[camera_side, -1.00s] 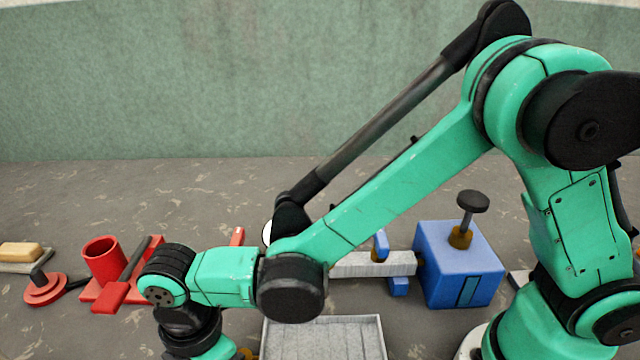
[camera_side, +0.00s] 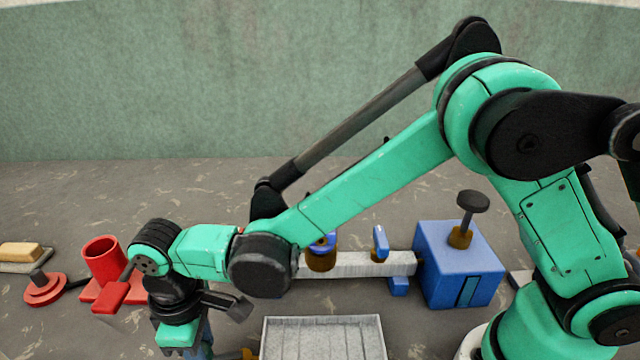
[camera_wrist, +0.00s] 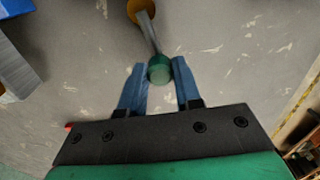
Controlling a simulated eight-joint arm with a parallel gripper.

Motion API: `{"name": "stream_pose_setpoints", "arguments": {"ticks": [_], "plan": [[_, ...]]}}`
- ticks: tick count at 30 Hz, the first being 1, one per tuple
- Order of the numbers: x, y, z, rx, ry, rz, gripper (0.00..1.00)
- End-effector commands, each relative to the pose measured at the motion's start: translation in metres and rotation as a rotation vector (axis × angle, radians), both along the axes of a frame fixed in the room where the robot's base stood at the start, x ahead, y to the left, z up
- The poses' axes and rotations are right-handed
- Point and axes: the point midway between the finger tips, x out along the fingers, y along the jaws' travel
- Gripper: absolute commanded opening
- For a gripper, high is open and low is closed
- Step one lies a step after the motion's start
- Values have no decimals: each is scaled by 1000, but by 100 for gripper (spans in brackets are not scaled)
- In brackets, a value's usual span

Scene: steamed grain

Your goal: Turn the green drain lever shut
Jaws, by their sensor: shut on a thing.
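The green drain lever has a round green knob (camera_wrist: 159,69) on a thin grey stem. In the wrist view the stem runs up to a brass pivot (camera_wrist: 143,8) at the top edge. My gripper (camera_wrist: 160,78) has its two blue fingers on either side of the knob and is shut on it near the fingertips. In the side view my gripper is at the bottom edge, left of the grey tray; its tips are cut off by the frame. The green knob is not visible there.
A grey ribbed tray (camera_side: 322,340) lies right of my gripper. Behind it a pale bar with a blue lever (camera_side: 380,243) joins a blue box (camera_side: 459,265) with a black knob. A red cup (camera_side: 103,262), a red disc (camera_side: 44,290) and a yellow block (camera_side: 20,249) stand left.

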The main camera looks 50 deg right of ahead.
Motion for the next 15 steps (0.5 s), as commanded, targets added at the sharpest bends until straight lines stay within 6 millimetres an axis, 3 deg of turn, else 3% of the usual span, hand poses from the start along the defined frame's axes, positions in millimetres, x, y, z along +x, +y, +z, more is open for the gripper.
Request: {"name": "stream_pose_setpoints", "arguments": {"ticks": [15], "plan": [[8,-6,0,1,-1,-202,0]]}}
